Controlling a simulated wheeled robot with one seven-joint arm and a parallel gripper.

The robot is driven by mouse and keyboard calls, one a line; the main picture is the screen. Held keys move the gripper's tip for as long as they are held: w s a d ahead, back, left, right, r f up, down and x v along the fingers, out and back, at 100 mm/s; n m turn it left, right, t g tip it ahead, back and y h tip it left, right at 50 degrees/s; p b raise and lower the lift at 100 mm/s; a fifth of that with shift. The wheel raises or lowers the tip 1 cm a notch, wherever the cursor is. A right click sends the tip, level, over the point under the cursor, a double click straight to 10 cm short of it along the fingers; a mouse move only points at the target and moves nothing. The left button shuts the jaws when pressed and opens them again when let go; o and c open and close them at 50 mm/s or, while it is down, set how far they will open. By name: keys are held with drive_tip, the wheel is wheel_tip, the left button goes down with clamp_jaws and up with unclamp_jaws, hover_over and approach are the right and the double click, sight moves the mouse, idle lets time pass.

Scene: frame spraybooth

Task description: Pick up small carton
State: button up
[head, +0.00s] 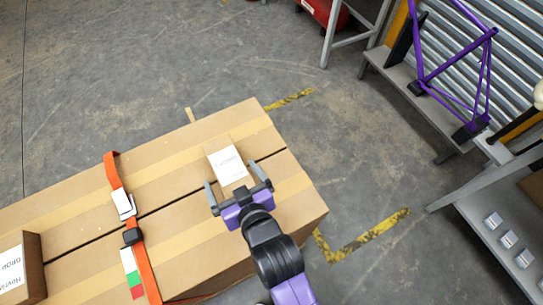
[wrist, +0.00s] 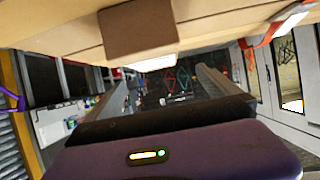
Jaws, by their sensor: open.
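The small carton (head: 226,151) is a light brown box with a white printed label on top. It stands on the large taped cardboard boxes (head: 180,165), near their right end. My gripper (head: 231,176) is open, with one finger on each side of the carton's near part in the head view. I cannot tell whether the fingers touch it. In the wrist view, which looks upside down, the small carton (wrist: 138,33) shows at the top against the large boxes.
An orange strap (head: 143,255) with a buckle crosses the large boxes to the left. Another labelled carton (head: 32,270) sits at the far left. A purple bike frame (head: 455,75) stands on a bench at right, beside a grey shelf (head: 480,215). The floor between is clear.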

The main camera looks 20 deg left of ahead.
sight(231, 172)
drive_tip(key=shift+d+f, duration=0.5)
drive_tip(key=shift+f, duration=0.3)
drive_tip(key=shift+f+g+h, duration=0.15)
drive_tip(key=shift+g+h, duration=0.15)
drive_tip(key=shift+p+x, duration=0.5)
drive_tip(key=shift+x, duration=3.3)
drive_tip(key=c, duration=1.7)
drive_tip(key=shift+c, duration=1.3)
